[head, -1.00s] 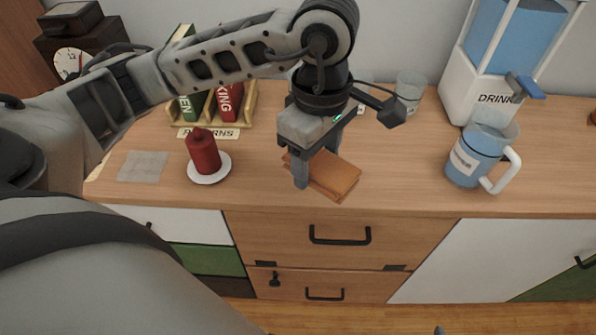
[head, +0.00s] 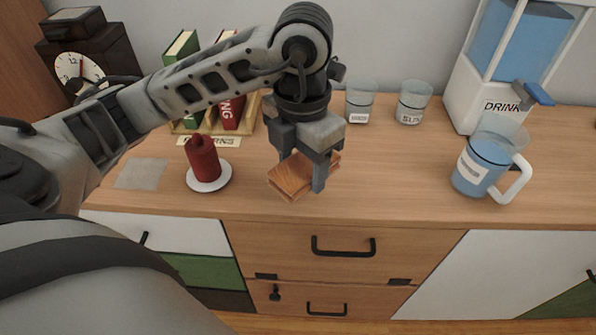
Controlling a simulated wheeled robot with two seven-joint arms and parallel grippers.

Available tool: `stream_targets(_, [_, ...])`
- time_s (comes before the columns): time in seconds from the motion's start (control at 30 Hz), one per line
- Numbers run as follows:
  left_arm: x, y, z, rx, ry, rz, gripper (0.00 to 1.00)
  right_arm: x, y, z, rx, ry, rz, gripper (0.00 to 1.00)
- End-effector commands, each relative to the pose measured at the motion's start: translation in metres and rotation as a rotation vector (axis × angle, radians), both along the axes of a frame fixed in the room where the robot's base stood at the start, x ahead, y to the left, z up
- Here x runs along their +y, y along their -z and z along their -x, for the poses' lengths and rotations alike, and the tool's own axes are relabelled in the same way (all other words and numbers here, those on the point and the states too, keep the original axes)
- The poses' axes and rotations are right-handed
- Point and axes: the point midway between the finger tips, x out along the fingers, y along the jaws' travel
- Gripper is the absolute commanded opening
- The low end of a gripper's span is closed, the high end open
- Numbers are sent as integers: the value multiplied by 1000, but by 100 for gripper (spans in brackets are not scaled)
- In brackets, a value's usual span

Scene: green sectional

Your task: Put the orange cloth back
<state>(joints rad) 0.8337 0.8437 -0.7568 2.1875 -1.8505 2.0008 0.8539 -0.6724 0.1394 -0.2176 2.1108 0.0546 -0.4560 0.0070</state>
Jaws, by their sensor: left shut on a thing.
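The orange cloth (head: 288,182) is a flat, folded, orange-brown piece near the front middle of the wooden counter (head: 390,180). My left gripper (head: 303,172) points down over it and is shut on it, with one finger in front of the cloth and the other partly behind. The gripper covers part of the cloth's top and right side. I cannot tell whether the cloth touches the counter or hangs just above it. My right gripper is not in view.
A red candle (head: 203,160) on a white saucer (head: 222,178) and a flat grey square (head: 142,174) lie to the left. Behind are a book rack (head: 222,141) and glasses (head: 360,101). A blue jug (head: 478,172) and a drink dispenser (head: 472,100) stand right. The counter between cloth and jug is clear.

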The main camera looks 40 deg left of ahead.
Motion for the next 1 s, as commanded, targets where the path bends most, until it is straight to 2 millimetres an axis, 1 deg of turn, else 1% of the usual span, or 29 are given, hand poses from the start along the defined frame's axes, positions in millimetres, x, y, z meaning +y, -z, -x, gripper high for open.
stream_targets(0.03, [10, 7, -10, 5, -8, -2, 40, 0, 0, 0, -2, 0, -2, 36])
stream_targets(0.07, [14, 9, -16, 4, -8, -2, 40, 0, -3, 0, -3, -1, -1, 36])
stream_targets(0.13, [24, 19, -28, 5, -5, -2, 40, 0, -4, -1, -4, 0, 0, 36])
stream_targets(0.2, [30, 34, -36, 5, -3, -2, 40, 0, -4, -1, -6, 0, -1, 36])
stream_targets(0.3, [38, 49, -47, 3, -1, -1, 40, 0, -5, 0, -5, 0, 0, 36])
stream_targets(0.4, [43, 59, -53, 0, 2, -1, 40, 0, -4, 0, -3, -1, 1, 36])
stream_targets(0.63, [50, 71, -61, 1, 1, -1, 40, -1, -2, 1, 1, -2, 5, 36])
stream_targets(0.8, [50, 96, -61, 3, 3, 0, 40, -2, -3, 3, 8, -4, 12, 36])
stream_targets(0.87, [50, 102, -62, 1, 3, 0, 40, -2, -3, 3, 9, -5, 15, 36])
stream_targets(1.0, [50, 103, -63, -2, 4, -1, 40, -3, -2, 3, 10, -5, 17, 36])
